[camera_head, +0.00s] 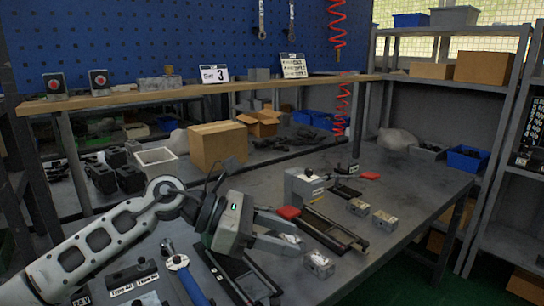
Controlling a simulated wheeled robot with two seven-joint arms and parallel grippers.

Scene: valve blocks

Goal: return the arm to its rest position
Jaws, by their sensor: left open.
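My left arm comes in from the lower left. Its gripper (298,236) is over the workbench (410,186) with its two fingers spread apart. A small metallic block (291,239) shows at the fingertips; I cannot tell whether they touch it. Other metallic valve blocks lie to the right: one (319,264) near the bench's front edge, and two more (358,207) (384,220) farther right. My right gripper is not in view.
A black fixture with a red handle (288,212) lies close to the gripper. A grey device (304,186) stands behind it. A blue-handled tool (187,282) and black labelled parts (133,285) lie near my forearm. Cardboard boxes (217,146) stand at the back. The bench's right end is clear.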

